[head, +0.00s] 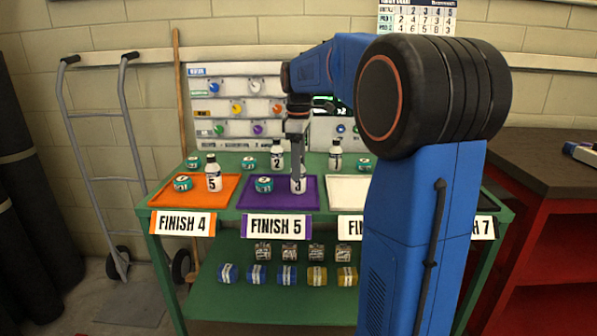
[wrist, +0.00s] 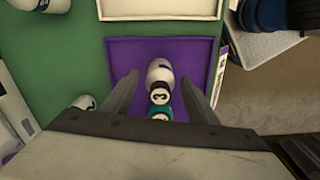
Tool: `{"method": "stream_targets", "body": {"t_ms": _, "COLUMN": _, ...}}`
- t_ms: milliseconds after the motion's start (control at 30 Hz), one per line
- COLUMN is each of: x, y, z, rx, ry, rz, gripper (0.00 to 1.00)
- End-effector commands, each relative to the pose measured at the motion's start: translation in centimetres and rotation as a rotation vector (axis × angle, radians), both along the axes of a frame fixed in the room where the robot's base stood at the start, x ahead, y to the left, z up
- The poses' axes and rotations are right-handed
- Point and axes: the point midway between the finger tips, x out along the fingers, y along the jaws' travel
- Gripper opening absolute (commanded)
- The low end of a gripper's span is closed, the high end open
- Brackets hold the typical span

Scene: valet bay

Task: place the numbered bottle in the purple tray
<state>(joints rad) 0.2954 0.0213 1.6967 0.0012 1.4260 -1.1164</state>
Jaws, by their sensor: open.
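The purple tray (head: 250,200) lies on the green table behind the "FINISH 5" label. A white bottle numbered 3 (head: 298,183) stands upright in its right part, beside a teal tin (head: 264,184). My gripper (head: 297,165) is over this bottle, pointing down, and hides its top in the head view. In the wrist view, my gripper's fingers are open on either side of the bottle (wrist: 160,72), with visible gaps. The tin (wrist: 160,114) shows close to the bottle there, on the purple tray (wrist: 225,80).
An orange tray (head: 222,190) at left holds a bottle numbered 5 (head: 213,177) and a tin (head: 183,183). Bottle 2 (head: 277,156) and another bottle (head: 335,157) stand behind the trays. A white tray (head: 347,190) is at right, partly hidden by my arm.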

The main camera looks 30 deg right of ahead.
Motion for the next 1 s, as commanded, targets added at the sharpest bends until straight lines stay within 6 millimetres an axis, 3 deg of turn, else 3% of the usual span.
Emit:
{"method": "stream_targets", "body": {"t_ms": 300, "x": 0.1, "y": 0.0, "z": 6.2, "rx": -0.001, "ry": -0.003, "rz": 0.000, "gripper": 0.53}}
{"method": "stream_targets", "body": {"t_ms": 500, "x": 0.1, "y": 0.0, "z": 9.0, "rx": -0.001, "ry": -0.002, "rz": 0.000, "gripper": 0.53}}
{"method": "stream_targets", "body": {"t_ms": 867, "x": -0.1, "y": 0.0, "z": 10.3, "rx": -0.001, "ry": -0.001, "rz": -0.001, "gripper": 0.53}}
{"method": "stream_targets", "body": {"t_ms": 1000, "x": -1.3, "y": 1.1, "z": 10.1, "rx": -0.004, "ry": -0.016, "rz": -0.029, "gripper": 0.53}}
